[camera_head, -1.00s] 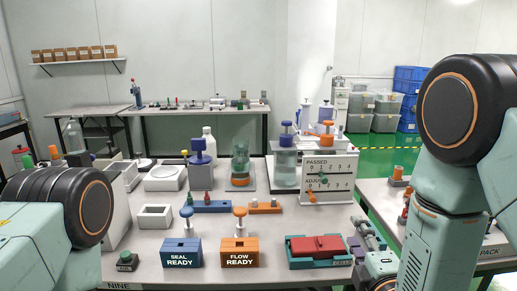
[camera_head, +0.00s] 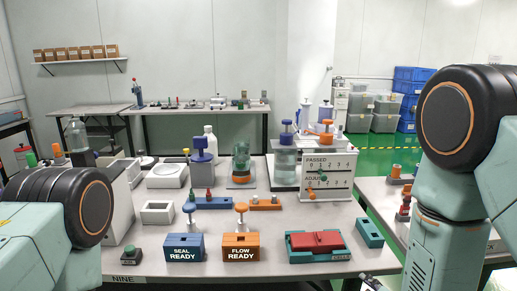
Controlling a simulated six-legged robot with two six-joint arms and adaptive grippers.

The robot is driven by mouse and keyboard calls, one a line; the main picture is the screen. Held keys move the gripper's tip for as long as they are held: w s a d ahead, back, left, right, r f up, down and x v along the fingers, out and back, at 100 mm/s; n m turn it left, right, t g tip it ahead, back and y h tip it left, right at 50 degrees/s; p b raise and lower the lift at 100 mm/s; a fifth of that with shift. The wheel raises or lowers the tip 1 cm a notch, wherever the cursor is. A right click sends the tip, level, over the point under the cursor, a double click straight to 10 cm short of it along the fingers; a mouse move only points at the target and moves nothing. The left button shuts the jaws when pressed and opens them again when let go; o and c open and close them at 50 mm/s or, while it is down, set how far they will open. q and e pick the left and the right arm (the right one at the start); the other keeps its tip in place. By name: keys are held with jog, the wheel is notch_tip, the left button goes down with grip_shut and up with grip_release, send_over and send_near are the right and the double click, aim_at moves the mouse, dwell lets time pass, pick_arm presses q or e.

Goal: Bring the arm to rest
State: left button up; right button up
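My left arm (camera_head: 60,215) comes in at the left edge and my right arm (camera_head: 447,190) stands large at the right. Neither gripper's fingers show in the head view. A small piece of my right arm (camera_head: 372,284) shows at the bottom edge, in front of the table. A red case (camera_head: 317,241) lies in a teal tray (camera_head: 292,257).
A small teal holder (camera_head: 369,233) sits at the table's right edge, clear of my arm. A white PASSED/ADJUST board (camera_head: 327,176) stands behind. A white box (camera_head: 118,210) is close to my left arm. A side table (camera_head: 380,196) stands at the right.

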jog(key=s+f+m+g, duration=0.3)
jog(key=s+f, duration=0.3)
jog(key=s, duration=0.4)
jog(key=s+f+m+g, duration=0.3)
jog(key=s+f+g, duration=0.2)
jog(key=s, duration=0.5)
jog(key=s+d+f+m+g, duration=0.1)
jog(key=s+f+m+g, duration=0.2)
jog(key=s+f, duration=0.3)
jog(key=s+g, duration=0.1)
jog(key=s, duration=0.4)
jog(key=shift+f, duration=0.3)
